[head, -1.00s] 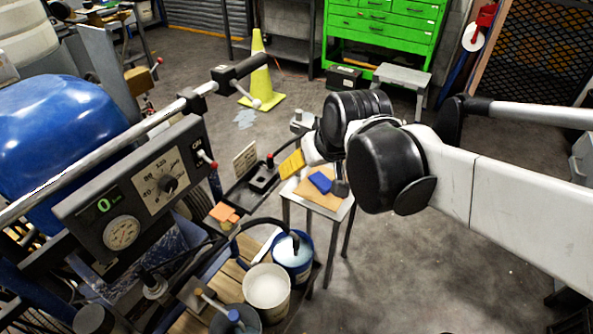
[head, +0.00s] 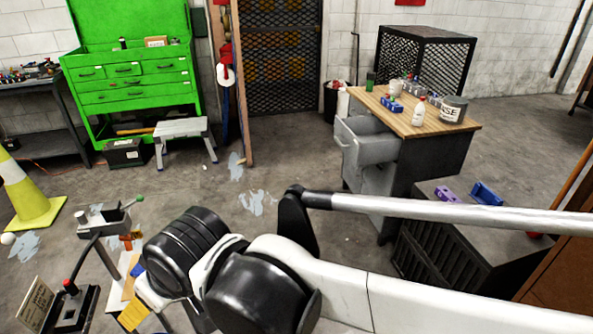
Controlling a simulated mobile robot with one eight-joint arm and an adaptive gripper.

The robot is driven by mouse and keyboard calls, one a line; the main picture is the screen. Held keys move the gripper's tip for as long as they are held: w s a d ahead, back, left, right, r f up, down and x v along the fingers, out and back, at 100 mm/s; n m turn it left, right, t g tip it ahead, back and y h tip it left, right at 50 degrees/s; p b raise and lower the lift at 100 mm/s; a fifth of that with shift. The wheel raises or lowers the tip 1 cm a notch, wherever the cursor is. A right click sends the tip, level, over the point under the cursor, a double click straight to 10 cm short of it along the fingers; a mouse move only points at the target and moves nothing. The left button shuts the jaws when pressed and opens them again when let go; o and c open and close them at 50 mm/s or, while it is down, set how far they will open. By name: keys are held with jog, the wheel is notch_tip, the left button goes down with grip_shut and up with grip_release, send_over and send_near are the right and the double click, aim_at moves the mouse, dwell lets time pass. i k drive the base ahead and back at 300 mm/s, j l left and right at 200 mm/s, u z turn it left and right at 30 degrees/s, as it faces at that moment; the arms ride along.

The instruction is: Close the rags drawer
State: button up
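A grey cabinet with a wooden top (head: 425,113) stands right of centre in the head view. Its upper grey drawer (head: 367,148) is pulled out to the left, with its front standing clear of the cabinet. Another grey front or compartment (head: 376,181) shows below it. I can read no rags label, so I cannot tell for sure that this is the rags drawer. My arm crosses the lower part of the view, well in front of the cabinet. My gripper is not visible, and its state is hidden.
A dark ribbed crate (head: 447,245) with purple and blue items stands in front of the cabinet. A green tool chest (head: 130,80), grey step stool (head: 183,133) and yellow cone (head: 30,200) are on the left. The floor between stool and cabinet (head: 285,160) is open.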

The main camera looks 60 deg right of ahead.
aim_at(366, 140)
jog(key=z, duration=2.3)
jog(key=i+l, duration=0.3)
jog(key=i, duration=0.15)
jog(key=i+l+z, duration=0.15)
jog(key=i+l, duration=0.15)
jog(key=i, duration=0.2)
jog(key=i+l, duration=0.25)
jog(key=i, duration=0.25)
jog(key=i+l+z, duration=0.15)
jog(key=i+l, duration=0.15)
jog(key=i, duration=0.2)
